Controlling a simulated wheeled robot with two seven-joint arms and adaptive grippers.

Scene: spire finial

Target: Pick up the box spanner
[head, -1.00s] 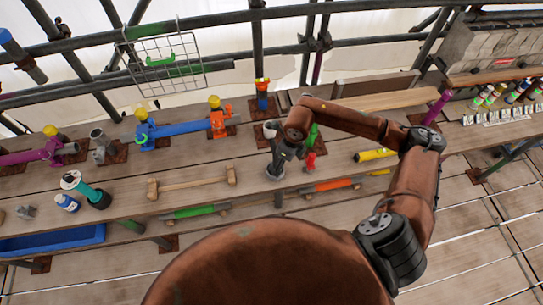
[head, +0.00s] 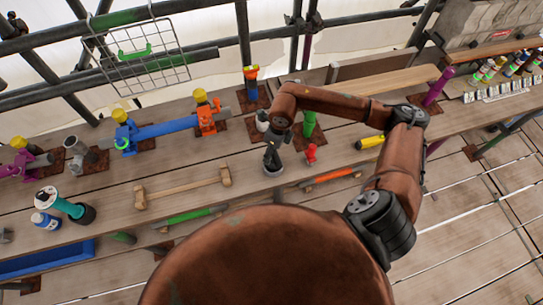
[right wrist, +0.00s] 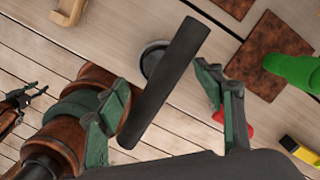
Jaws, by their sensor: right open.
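A dark grey tube, which looks like the box spanner (right wrist: 172,75), slants across the middle of the right wrist view. It overlaps a round grey base (right wrist: 150,62); I cannot tell whether it stands in it. My right gripper (right wrist: 163,98) is open, its green-grey fingers on either side of the tube, with a gap at the right finger. In the head view my right gripper (head: 271,156) is above the shelf, just over a grey ring, and hides most of the tube. A small dark claw (right wrist: 28,97) at the left edge of the wrist view may be my left gripper.
A red piece (head: 311,154) and a green post (head: 309,124) stand close right of the gripper. A wooden handle (head: 183,187) lies to the left, and a yellow torch-like tool (head: 369,142) to the right. A wire basket (head: 140,58) hangs behind. Bare planks lie between.

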